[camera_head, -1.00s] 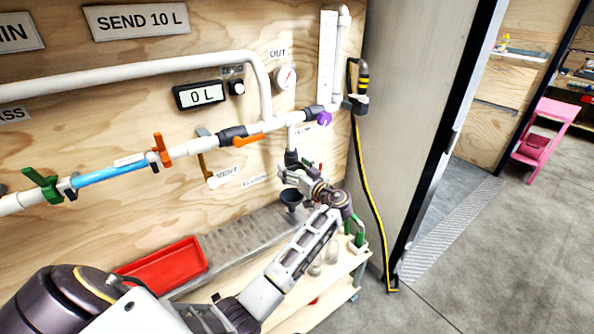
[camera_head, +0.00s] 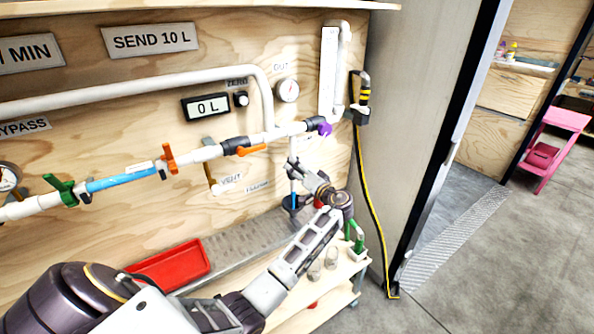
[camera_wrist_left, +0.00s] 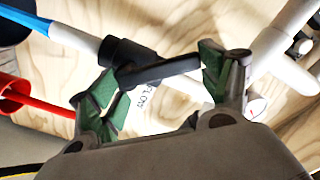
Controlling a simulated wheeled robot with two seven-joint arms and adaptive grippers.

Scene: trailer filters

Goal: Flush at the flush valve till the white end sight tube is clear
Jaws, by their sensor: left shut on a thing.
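My left gripper (camera_head: 306,174) is at the vertical drop pipe below the purple-handled valve (camera_head: 325,128). In the left wrist view its green-padded fingers (camera_wrist_left: 160,88) are shut on the black valve handle (camera_wrist_left: 165,72), which lies crosswise between them. A white pipe (camera_wrist_left: 75,38) joins that black valve body and continues into a blue stretch (camera_wrist_left: 22,50). In the head view a blue stretch (camera_head: 294,200) shows just under the gripper. A blue-filled sight tube (camera_head: 115,182) sits in the horizontal line. Which tube is the white end one, I cannot tell. My right gripper is not in view.
A digital display (camera_head: 206,107) reads 0 L. Orange handles (camera_head: 169,158) and a green one (camera_head: 62,190) are on the line. A red tray (camera_head: 168,265) lies on the bench. A black-and-yellow cable (camera_head: 366,190) hangs beside the wall panel.

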